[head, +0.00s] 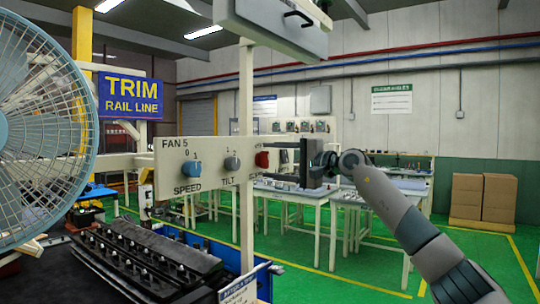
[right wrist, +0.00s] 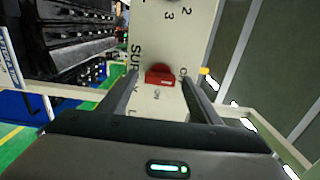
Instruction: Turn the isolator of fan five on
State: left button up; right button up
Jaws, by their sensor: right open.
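The cream FAN 5 panel (head: 215,182) stands in the middle of the head view. It carries a blue SPEED knob (head: 191,169), a grey TILT knob (head: 232,163) and, at its right end, a red isolator knob (head: 262,159). My right gripper (head: 276,160) reaches in from the right, open, its fingers pointing at the red knob. In the right wrist view the red knob (right wrist: 160,76) sits between the two finger ends (right wrist: 158,88), with a gap on each side. The lettering around the knob is partly hidden by my gripper. My left gripper is not in view.
A large fan (head: 40,120) fills the left edge. A cream post (head: 246,100) rises at the panel, with a grey box (head: 275,30) above. A black tray of trim parts (head: 140,255) lies below. Tables (head: 290,190) and cardboard boxes (head: 498,197) stand farther back.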

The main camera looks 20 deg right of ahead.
jog(key=shift+w+a, duration=0.35)
jog(key=shift+w, duration=0.1)
jog(key=shift+c, duration=0.6)
jog(key=c, duration=1)
jog(key=shift+o, duration=0.4)
